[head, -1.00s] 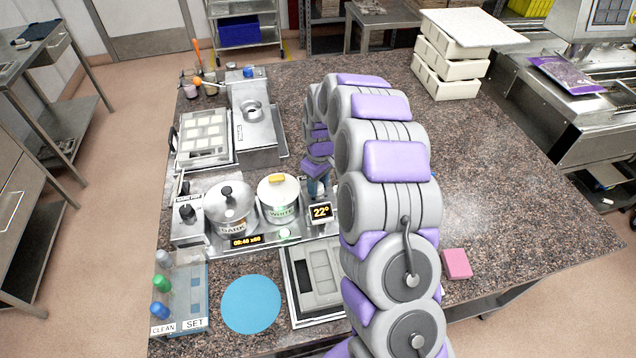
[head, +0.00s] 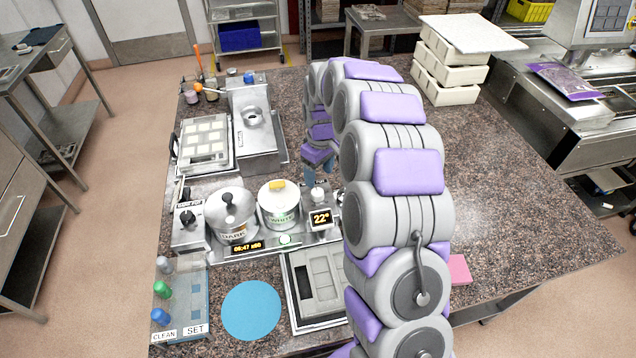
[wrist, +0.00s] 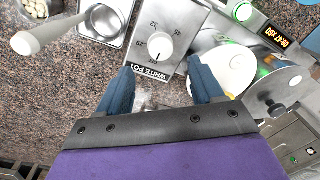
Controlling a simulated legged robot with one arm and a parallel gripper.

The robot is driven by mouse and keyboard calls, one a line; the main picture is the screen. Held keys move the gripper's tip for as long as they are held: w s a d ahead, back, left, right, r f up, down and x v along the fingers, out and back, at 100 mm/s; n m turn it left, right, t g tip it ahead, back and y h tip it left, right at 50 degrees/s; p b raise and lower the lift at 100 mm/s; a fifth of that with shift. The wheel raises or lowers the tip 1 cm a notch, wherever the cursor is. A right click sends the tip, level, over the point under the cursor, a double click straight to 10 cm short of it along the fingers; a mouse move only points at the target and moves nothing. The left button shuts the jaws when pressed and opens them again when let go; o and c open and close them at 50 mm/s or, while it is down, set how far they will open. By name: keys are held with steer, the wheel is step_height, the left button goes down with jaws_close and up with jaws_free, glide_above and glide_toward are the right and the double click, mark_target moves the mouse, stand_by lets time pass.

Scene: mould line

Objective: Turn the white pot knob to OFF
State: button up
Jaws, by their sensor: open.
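The white pot knob (wrist: 160,47) is a round white dial on a grey box labelled WHITE POT, with numbers around it. It also shows in the head view (head: 318,194), right of the white pot (head: 279,207). Its exact pointer setting is too small to read. My gripper (wrist: 160,68) is open and empty, its two blue fingers apart on either side of the knob's line of sight. The knob appears beyond the fingertips, not between them. In the head view my gripper (head: 319,166) is just behind the knob, partly hidden by my arm.
The dark pot (head: 231,217) stands left of the white pot. A temperature display (head: 321,219) reading 22° is in front of the knob. A mould tray (head: 318,285) lies nearer. In the wrist view a metal pan (wrist: 103,22) and a pale handle (wrist: 52,33) lie at upper left.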

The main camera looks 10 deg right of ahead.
step_height(320, 180, up, 10)
steer(key=shift+w+d+p, duration=0.15)
steer(key=shift+d+p, duration=0.05)
steer(key=shift+p, duration=0.2)
stand_by(0.3)
steer(key=s+a+r+m+b, duration=0.1)
steer(key=s+r, duration=0.1)
steer(key=s, duration=0.8)
steer(key=s+a+r+m+b, duration=0.1)
steer(key=s+r+m, duration=0.15)
steer(key=s, duration=0.75)
steer(key=s+f+m, duration=0.1)
steer(key=s+f, duration=0.1)
steer(key=s, duration=0.9)
steer(key=s+d+f+m+g+b, duration=0.1)
steer(key=s+f+m, duration=0.1)
steer(key=s, duration=0.9)
steer(key=shift+s+f, duration=0.25)
steer(key=shift+s, duration=0.05)
steer(key=shift+m, duration=0.25)
steer(key=shift+c, duration=0.2)
